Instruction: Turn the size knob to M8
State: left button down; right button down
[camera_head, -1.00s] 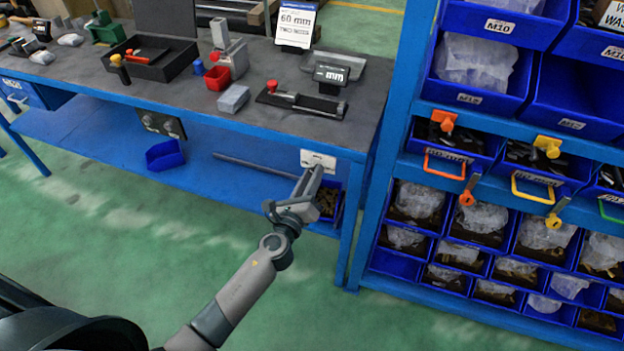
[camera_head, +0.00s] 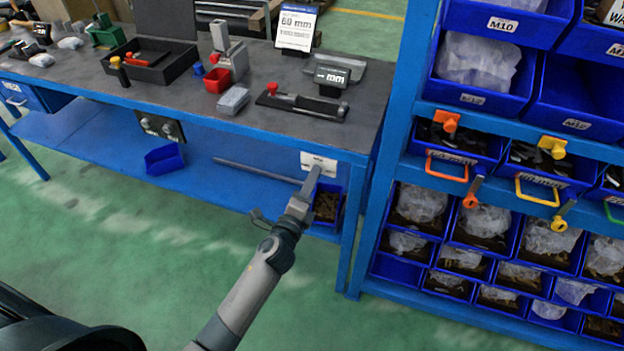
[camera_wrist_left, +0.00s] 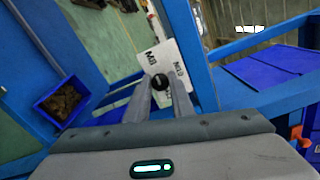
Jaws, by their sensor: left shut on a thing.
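The size knob (camera_wrist_left: 160,80) is a small round black knob on a white label plate (camera_wrist_left: 188,62). In the head view the plate (camera_head: 319,161) is fixed to the front of the blue bench, near its right leg. Printed size marks stand around the knob; one looks like M8, and another is too blurred to read surely. My left gripper (camera_wrist_left: 161,88) is shut on the knob, one finger on each side. In the head view my left gripper (camera_head: 311,181) reaches up to the plate and hides the knob. My right gripper is not in view.
A blue bin with brown parts (camera_wrist_left: 62,102) sits beside the plate, under the bench. The blue bench leg (camera_head: 352,222) is close on the right, then a blue rack (camera_head: 400,165) of bins. The green floor in front is clear.

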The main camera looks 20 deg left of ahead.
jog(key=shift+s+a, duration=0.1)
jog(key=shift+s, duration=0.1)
pick_arm(q)
jog(key=c, duration=1.5)
grip_release()
jog(key=shift+c, duration=0.2)
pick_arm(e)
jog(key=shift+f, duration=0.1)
pick_arm(q)
jog(key=shift+s, duration=0.1)
jog(key=s+b, duration=0.3)
jog(key=s, duration=1.4)
jog(key=shift+s+a, duration=0.15)
jog(key=shift+a, duration=0.2)
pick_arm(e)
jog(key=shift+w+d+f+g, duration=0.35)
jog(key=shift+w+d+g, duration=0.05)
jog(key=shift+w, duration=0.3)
pick_arm(q)
jog(key=shift+f, duration=0.1)
